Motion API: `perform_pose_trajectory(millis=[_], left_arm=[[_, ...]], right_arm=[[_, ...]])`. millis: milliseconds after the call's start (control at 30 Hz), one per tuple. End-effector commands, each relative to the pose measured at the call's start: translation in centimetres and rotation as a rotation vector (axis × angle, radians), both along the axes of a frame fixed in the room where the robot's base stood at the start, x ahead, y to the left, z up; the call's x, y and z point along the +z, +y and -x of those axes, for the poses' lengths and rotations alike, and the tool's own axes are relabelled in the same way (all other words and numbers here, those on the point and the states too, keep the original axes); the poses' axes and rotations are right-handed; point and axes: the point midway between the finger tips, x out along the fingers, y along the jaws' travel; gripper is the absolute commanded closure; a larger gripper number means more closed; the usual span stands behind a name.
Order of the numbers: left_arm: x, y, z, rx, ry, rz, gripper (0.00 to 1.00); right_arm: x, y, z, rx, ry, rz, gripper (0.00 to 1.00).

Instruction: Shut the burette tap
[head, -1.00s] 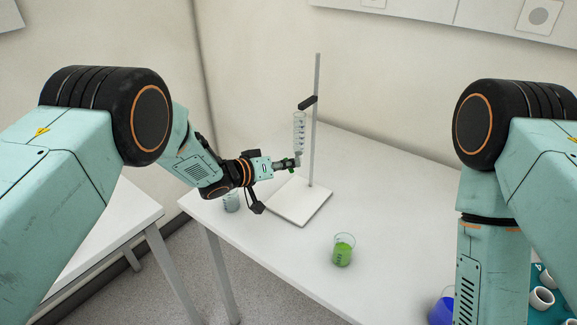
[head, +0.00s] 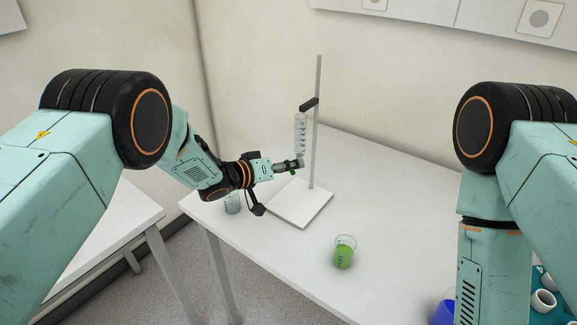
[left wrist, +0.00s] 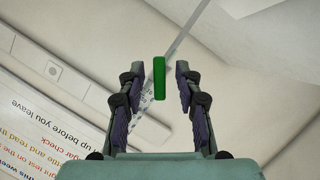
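The clear graduated burette (head: 300,135) hangs upright from a dark clamp on a stand (head: 314,150). Its green tap handle (left wrist: 159,77) shows in the left wrist view as an upright bar between my left fingers, with a gap on each side. My left gripper (left wrist: 158,75) is open around it. In the head view my left gripper (head: 298,163) is at the lower end of the burette and hides most of the tap; only a bit of green shows just below the fingers. My right gripper is out of view.
The stand's white base (head: 300,203) lies on the white table. A beaker of green liquid (head: 344,252) stands in front, a clear beaker (head: 232,202) stands below my left wrist, and a container of blue liquid (head: 443,309) is partly hidden by my right arm.

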Motion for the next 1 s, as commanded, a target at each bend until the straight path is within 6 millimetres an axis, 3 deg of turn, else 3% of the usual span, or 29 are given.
perform_pose_trajectory(millis=[333,1000], left_arm=[[0.4,1.0,0.7,0.001,0.000,-0.001,0.66],[3.6,8.2,6.9,0.002,0.000,0.001,0.66]], right_arm=[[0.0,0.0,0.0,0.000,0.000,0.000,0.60],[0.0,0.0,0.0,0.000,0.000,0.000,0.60]])
